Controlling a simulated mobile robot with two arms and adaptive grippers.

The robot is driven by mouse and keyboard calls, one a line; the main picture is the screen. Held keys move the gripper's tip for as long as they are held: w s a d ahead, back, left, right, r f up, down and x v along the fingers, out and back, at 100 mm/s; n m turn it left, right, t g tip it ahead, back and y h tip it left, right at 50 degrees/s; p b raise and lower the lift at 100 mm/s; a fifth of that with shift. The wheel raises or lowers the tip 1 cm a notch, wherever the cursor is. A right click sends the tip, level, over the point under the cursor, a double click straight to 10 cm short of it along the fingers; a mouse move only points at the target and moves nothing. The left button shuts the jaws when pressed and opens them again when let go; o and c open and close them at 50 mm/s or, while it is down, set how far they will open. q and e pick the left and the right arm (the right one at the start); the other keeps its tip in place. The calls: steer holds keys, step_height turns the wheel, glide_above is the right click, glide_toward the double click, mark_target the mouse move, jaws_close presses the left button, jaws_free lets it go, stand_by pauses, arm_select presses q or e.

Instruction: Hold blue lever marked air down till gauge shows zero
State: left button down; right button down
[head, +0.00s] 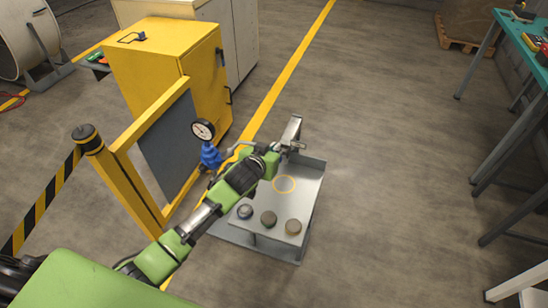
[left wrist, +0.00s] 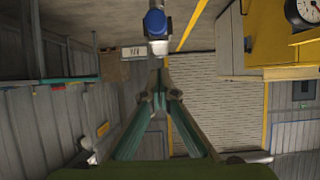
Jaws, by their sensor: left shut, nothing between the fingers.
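The pressure gauge (head: 203,129) has a white dial and stands above a blue fitting (head: 210,155) beside the yellow frame; its reading is too small to tell. The gauge also shows partly at the top right in the left wrist view (left wrist: 303,12). My left gripper (head: 292,146) reaches over the grey stand, shut and empty. In the left wrist view its closed fingertips (left wrist: 158,76) point toward a blue-capped metal part (left wrist: 155,22), which may be the lever; contact cannot be told. A small marked plate (left wrist: 134,52) is beside it, its lettering unclear. My right gripper is out of view.
The grey stand (head: 312,190) carries several round knobs along its front edge. A yellow cabinet (head: 165,65) and a yellow frame with a dark panel are on the left. A green-topped bench (head: 522,42) is at right. The floor between stand and bench is clear.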

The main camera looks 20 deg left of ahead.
arm_select(q)
steer(key=shift+s+f, duration=0.15)
steer(key=shift+f, duration=2.05)
